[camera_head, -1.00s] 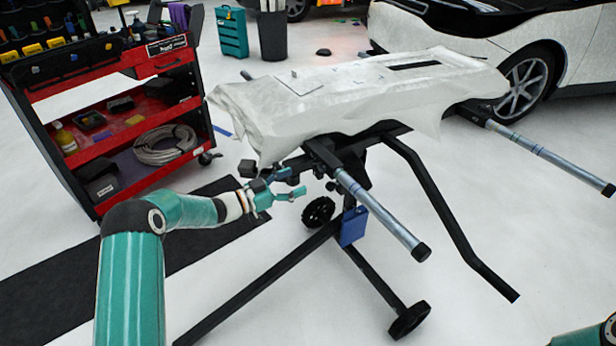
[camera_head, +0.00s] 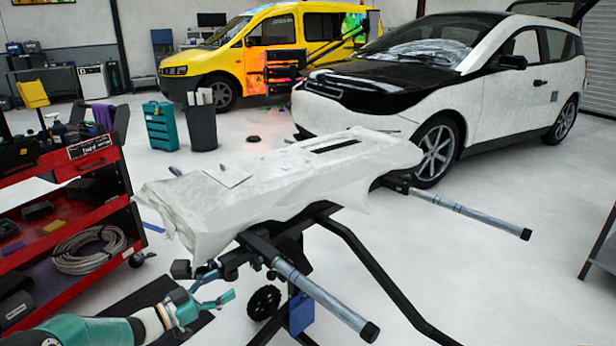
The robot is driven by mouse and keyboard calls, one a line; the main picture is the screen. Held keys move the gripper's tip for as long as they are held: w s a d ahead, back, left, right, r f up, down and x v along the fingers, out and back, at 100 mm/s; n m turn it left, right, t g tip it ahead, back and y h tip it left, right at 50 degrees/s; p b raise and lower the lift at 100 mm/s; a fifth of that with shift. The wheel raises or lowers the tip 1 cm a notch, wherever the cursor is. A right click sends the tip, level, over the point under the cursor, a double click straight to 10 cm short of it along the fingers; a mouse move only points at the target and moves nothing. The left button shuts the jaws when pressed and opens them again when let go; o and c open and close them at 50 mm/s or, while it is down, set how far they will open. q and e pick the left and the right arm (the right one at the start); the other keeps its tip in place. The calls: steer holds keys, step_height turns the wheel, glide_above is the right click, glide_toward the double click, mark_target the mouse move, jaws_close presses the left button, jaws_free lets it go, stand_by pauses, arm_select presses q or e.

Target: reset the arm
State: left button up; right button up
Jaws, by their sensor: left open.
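My left arm comes in from the lower left in the head view. Its teal gripper (camera_head: 218,290) is open and empty. It sits in front of the near left end of the black-framed stand, low beside the stand's frame. The stand holds a long panel under a white wrinkled cover (camera_head: 285,180). A gap between the gripper and the cover shows, but whether the fingers touch the stand cannot be told. My right gripper is not in view.
A red tool cart (camera_head: 75,215) with a coiled hose (camera_head: 88,250) stands at left. A metal bar (camera_head: 325,300) juts from the stand toward me. A dark bin (camera_head: 201,127), teal case (camera_head: 160,126), white car (camera_head: 480,95) and yellow van (camera_head: 250,55) stand behind.

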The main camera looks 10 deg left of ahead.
arm_select(q)
steer(key=s+d+f+n+g, duration=0.1)
steer(key=d+f, duration=0.1)
steer(key=d, duration=0.4)
steer(key=s+d+f+n, duration=0.1)
steer(key=d+f+n, duration=0.1)
steer(key=d, duration=0.4)
steer(key=s+d+f+n+g+y, duration=0.1)
steer(key=s+d+f+n+y, duration=0.3)
steer(key=f, duration=0.4)
steer(key=s+f+n+g+y, duration=0.1)
steer(key=s+f+g, duration=0.35)
steer(key=s, duration=0.55)
steer(key=s+f+n+g+y, duration=0.25)
steer(key=s+f, duration=0.25)
steer(key=s, duration=0.5)
steer(key=s+f+n+g, duration=0.1)
steer(key=s+f+g, duration=0.3)
steer(key=s, duration=0.6)
step_height(320, 180, up, 22)
steer(key=p, duration=2.2)
steer(key=shift+d+r+m, duration=0.15)
steer(key=shift+r+m, duration=0.05)
steer(key=shift+m, duration=0.15)
steer(key=shift+s, duration=0.1)
